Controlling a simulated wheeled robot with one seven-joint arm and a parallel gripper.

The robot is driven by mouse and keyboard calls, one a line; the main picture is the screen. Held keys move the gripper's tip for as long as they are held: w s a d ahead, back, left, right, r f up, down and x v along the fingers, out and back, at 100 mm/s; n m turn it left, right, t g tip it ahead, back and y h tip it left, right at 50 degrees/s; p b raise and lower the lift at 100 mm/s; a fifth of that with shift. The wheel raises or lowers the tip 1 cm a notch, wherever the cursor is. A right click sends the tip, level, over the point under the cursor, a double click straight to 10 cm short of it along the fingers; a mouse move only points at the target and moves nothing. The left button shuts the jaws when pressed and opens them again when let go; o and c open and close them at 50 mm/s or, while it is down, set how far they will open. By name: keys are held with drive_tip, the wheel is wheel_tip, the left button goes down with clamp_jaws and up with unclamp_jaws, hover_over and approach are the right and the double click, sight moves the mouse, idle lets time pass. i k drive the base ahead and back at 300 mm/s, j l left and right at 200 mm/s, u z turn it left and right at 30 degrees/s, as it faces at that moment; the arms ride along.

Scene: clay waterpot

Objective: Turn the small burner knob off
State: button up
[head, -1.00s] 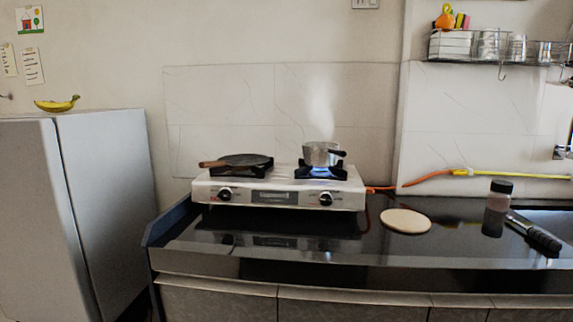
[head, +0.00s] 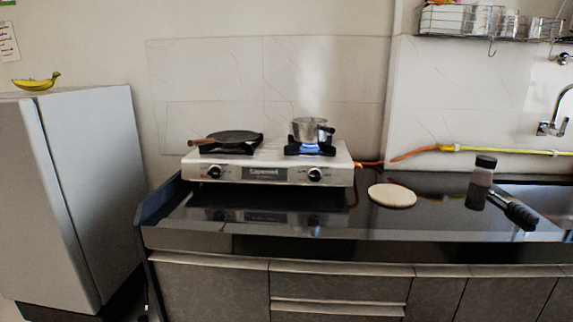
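A white and silver two-burner gas stove (head: 268,175) stands on the black counter. Its front panel has two black knobs, a left knob (head: 214,172) and a right knob (head: 315,174). A blue flame (head: 309,148) burns under a small metal pot (head: 307,130) on the right burner. A dark flat pan (head: 232,138) with a brown handle sits on the left burner, and no flame shows there. My gripper is not in view.
A round pale board (head: 392,195) lies right of the stove on the black counter (head: 290,225). A grey fridge (head: 85,180) stands at left. The counter before the stove is clear.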

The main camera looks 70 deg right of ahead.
sight(314, 175)
drive_tip(key=k+l, duration=0.1)
drive_tip(key=l, duration=0.35)
drive_tip(key=k+l+z, duration=0.1)
drive_tip(key=l, duration=0.85)
drive_tip(key=k, duration=0.05)
